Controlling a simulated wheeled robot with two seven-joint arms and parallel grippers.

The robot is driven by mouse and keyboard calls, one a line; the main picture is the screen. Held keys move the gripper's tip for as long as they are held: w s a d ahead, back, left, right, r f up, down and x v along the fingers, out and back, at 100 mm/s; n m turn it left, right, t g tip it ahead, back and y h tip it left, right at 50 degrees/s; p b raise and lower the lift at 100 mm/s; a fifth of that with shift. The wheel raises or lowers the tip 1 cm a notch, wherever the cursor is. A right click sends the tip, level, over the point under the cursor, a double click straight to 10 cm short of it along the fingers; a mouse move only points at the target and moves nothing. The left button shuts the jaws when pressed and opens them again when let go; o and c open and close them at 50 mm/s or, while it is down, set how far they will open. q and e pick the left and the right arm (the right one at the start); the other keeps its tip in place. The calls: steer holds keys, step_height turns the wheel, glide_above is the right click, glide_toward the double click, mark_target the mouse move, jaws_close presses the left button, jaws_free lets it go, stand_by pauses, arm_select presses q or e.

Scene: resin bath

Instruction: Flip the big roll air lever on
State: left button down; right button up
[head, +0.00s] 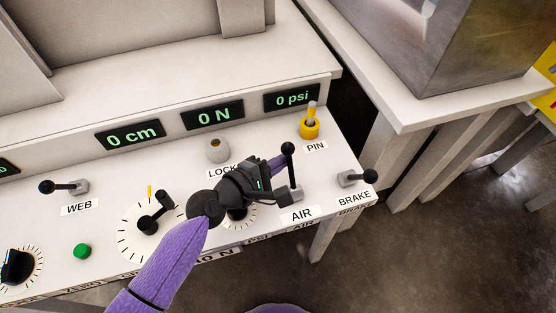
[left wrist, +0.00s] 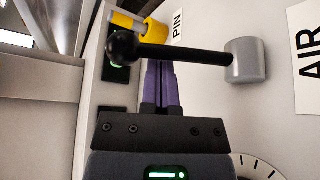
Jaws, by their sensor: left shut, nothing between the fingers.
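The AIR lever (head: 291,168) is a black rod with a round black knob on a grey base, above the AIR label (head: 298,214). In the head view it points up the picture, standing out from the panel. The lever also crosses the left wrist view (left wrist: 190,56), from its grey base at right to its knob at left. My left gripper (head: 277,163) is shut and empty, its purple fingers close beside the rod. In the left wrist view the fingertips (left wrist: 160,68) reach the rod's line; I cannot tell whether they touch. My right gripper is not in view.
The yellow PIN (head: 310,128) stands behind the lever. A grey LOCK knob (head: 217,150) and a dial with a black handle (head: 150,225) are to the left. The display reads 0 psi (head: 291,97).

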mark_target(289, 211)
arm_select(q)
steer(key=shift+s+r, duration=0.1)
steer(key=shift+s, duration=0.05)
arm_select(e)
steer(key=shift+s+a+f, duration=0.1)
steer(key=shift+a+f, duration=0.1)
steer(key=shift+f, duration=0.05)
arm_select(q)
steer(key=shift+m, duration=0.3)
